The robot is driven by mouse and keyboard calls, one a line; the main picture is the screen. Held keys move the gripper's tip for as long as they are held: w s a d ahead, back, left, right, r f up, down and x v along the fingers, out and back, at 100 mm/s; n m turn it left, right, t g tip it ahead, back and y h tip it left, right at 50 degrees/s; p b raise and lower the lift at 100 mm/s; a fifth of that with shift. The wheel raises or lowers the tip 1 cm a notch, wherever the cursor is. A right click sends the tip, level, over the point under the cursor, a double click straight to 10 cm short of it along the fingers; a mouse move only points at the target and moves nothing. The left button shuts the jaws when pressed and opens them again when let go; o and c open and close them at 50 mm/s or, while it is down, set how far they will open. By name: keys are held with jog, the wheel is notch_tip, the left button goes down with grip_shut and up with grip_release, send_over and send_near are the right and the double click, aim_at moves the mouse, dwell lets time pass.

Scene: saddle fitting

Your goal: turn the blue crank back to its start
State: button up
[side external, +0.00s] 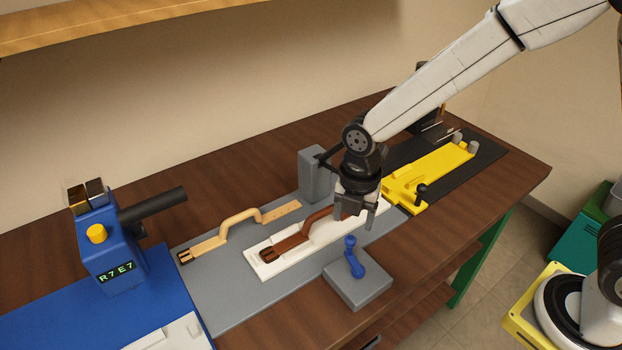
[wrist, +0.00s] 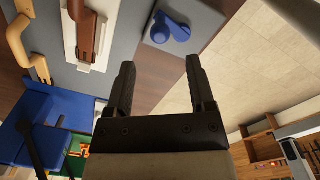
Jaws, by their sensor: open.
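The blue crank (side external: 354,258) sits on top of a grey block (side external: 358,287) at the front edge of the bench. Its knob end stands up at the back left and its arm slants toward the front right. My gripper (side external: 356,222) is open and empty, pointing down above and behind the crank, apart from it. In the wrist view the blue crank (wrist: 170,28) lies ahead of the two spread fingers of my gripper (wrist: 160,82), on the grey block (wrist: 205,22). Nothing is between the fingers.
A brown handle-shaped part (side external: 290,240) lies on a white plate (side external: 262,270) beside the block. A tan handle (side external: 235,226) lies behind it. A blue machine (side external: 113,245) stands left, a yellow fixture (side external: 435,172) right. Bare wood (side external: 450,220) shows right of the crank.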

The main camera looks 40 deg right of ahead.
aim_at(350, 238)
jog(key=shift+f, duration=3)
grip_shut()
